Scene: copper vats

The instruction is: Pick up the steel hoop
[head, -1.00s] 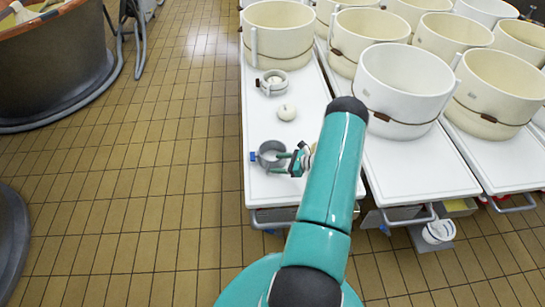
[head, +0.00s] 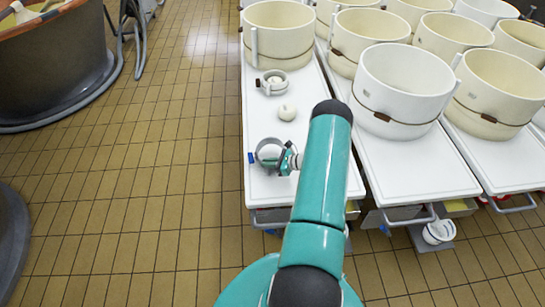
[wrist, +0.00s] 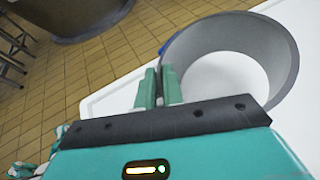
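The steel hoop (head: 259,149) is a grey open ring at the near left of the nearest white table, right beside a small blue tag. It fills the upper right of the wrist view (wrist: 283,62), where white surface shows through it. My gripper (head: 277,160) is at the hoop's right side in the head view. In the wrist view its two green fingers (wrist: 159,88) are close together at the hoop's wall, with a narrow gap between them. They look shut on the wall, though the contact itself is partly hidden. I cannot tell whether the hoop is clear of the table.
A second small ring with a fitting (head: 274,83) and a white round lump (head: 287,113) lie farther back on the white table (head: 262,215). Large cream vats (head: 278,32) stand behind and right. A copper vat (head: 50,70) is at far left. The tiled floor between is clear.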

